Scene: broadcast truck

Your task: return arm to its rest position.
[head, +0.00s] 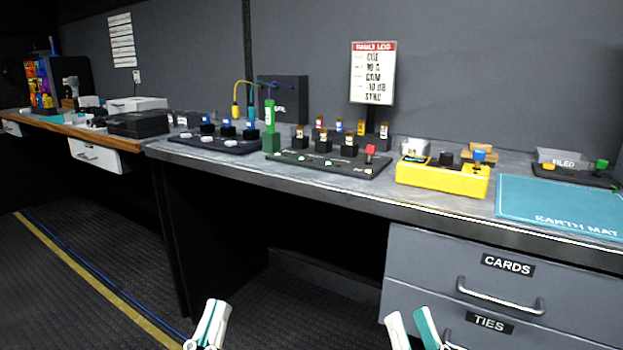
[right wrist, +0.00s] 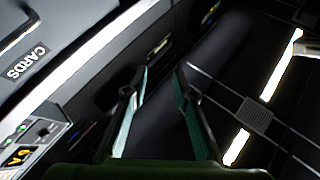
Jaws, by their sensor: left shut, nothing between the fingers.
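My left gripper (head: 212,322) is at the bottom of the head view, left of centre. Its white and teal fingers are together with nothing between them, over the dark floor in front of the bench. My right gripper (head: 411,325) is at the bottom of the head view, right of centre, in front of the drawers. Its fingers are apart, and the right wrist view shows a clear gap between the fingertips (right wrist: 162,70) with nothing held. Most of both arms is out of view.
The grey workbench (head: 340,183) runs across behind both grippers. On it are a yellow box (head: 430,180), a black switch panel (head: 330,164), a fault log sign (head: 372,75) and a teal mat (head: 560,206). Below are the CARDS drawer (head: 430,262) and TIES drawer. Open floor lies left.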

